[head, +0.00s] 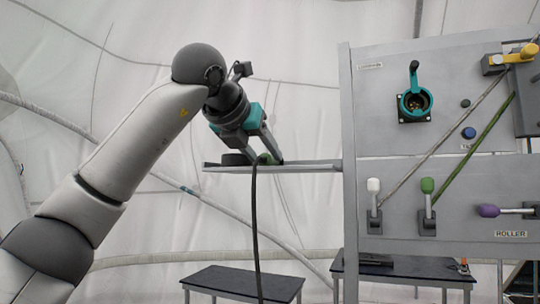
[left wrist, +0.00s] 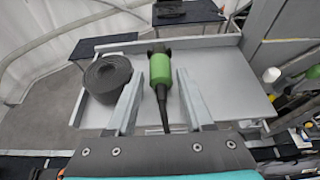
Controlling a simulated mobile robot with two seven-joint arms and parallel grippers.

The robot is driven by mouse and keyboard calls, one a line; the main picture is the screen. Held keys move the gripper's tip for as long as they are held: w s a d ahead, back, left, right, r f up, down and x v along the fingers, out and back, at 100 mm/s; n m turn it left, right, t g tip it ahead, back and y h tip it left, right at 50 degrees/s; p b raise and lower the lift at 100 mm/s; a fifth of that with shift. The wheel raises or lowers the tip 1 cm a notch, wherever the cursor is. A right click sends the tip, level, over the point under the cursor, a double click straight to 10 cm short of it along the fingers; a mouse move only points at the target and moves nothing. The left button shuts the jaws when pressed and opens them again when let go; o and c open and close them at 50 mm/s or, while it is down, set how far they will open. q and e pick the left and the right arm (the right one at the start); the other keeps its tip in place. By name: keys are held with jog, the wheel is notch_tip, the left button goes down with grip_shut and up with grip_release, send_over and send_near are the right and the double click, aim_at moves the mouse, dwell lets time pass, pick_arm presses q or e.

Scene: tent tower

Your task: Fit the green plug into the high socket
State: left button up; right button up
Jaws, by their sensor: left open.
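The green plug (left wrist: 160,68) lies on the grey shelf (head: 315,166), its dark cable running back between my fingers in the left wrist view. In the head view the plug (head: 266,158) is partly hidden by my left gripper (head: 265,159), and its cable hangs down over the shelf's front edge. My left gripper (left wrist: 161,98) is open, with one finger on each side of the plug and cable, and gaps show on both sides. The high socket (head: 416,103) is a teal ring on the upper panel, with its lid raised. My right gripper is not in view.
A dark coiled roll (left wrist: 107,78) lies on the shelf just left of my left finger. The panel (head: 455,70) right of the shelf carries white, green and purple-knobbed levers, a yellow handle (head: 522,53) and a blue button (head: 468,133). Low dark tables (head: 242,282) stand below.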

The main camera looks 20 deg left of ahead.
pick_arm(q)
jog(key=shift+x, duration=1.05)
grip_shut()
